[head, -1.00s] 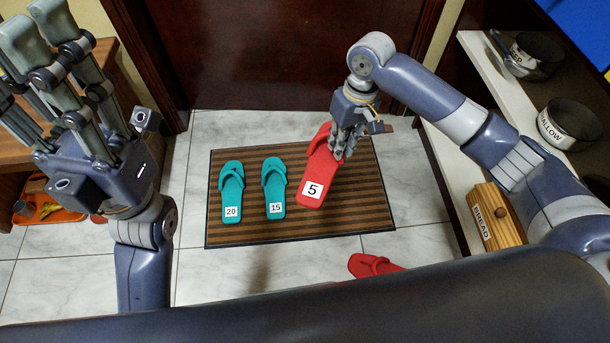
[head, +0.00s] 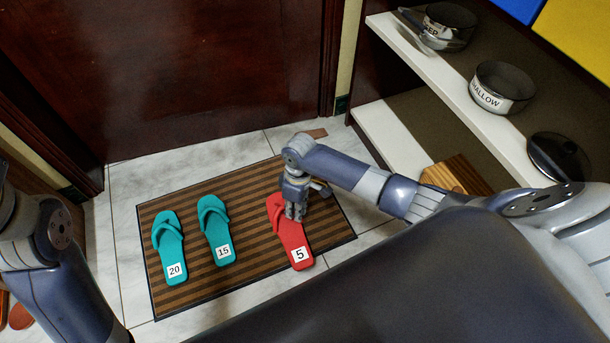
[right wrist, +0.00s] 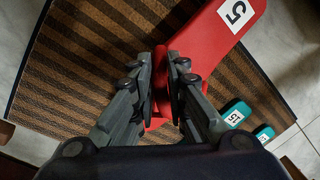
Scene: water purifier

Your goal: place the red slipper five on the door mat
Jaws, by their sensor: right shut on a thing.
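The red slipper five (head: 291,243) is at the right part of the brown striped door mat (head: 180,293) in the head view. My right gripper (head: 294,213) is shut on its strap; the slipper also shows between the fingers in the right wrist view (right wrist: 210,45). Whether its sole touches the mat is hard to tell. Two teal slippers lie on the mat to its left, slipper 15 (head: 215,232) and slipper 20 (head: 168,245). My left gripper is out of view; only part of my left arm shows at the left edge.
A dark wooden door (head: 190,70) stands behind the mat. At the right, a white shelf (head: 440,85) carries a pot labelled SHALLOW (head: 503,88) and another pot (head: 447,26). A dark lid (head: 560,157) is nearby. The mat between slipper 15 and the red slipper is bare.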

